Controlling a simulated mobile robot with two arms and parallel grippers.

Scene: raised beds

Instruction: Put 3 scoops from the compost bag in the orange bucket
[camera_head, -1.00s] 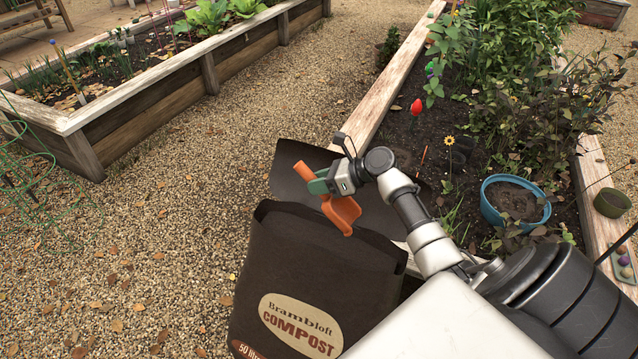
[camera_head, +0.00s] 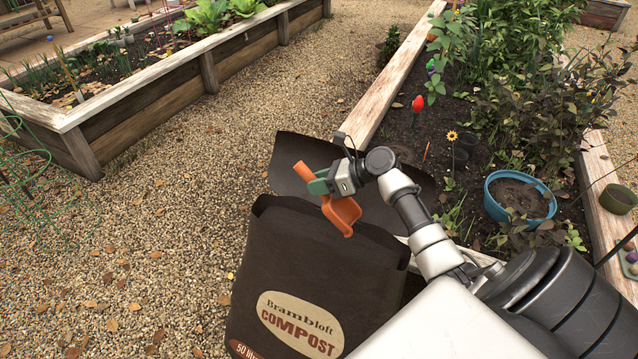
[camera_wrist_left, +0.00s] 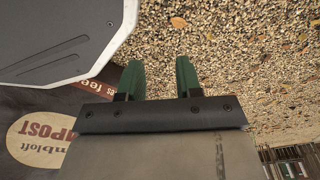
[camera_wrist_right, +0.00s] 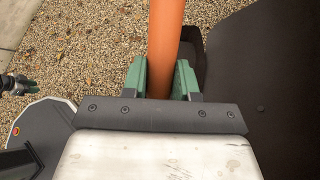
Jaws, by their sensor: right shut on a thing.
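My right gripper (camera_head: 319,184) is shut on the handle of an orange scoop (camera_head: 343,213). The handle also shows between the green fingers in the right wrist view (camera_wrist_right: 165,45). The scoop is over the back of the brown compost bag (camera_head: 290,245), near its top edge; the bag's inside is hidden, and I cannot tell whether the scoop holds compost. My left gripper (camera_wrist_left: 160,78) is open and empty, above gravel in the left wrist view, with the bag label (camera_wrist_left: 38,138) at the left. I see no orange bucket in any view.
A dark flap or sheet (camera_head: 292,158) stands behind the bag. A planted raised bed (camera_head: 385,95) lies to the right, with a blue pot of soil (camera_head: 495,207) in it. Another raised bed (camera_head: 150,115) is at left. The gravel (camera_head: 215,170) between is open.

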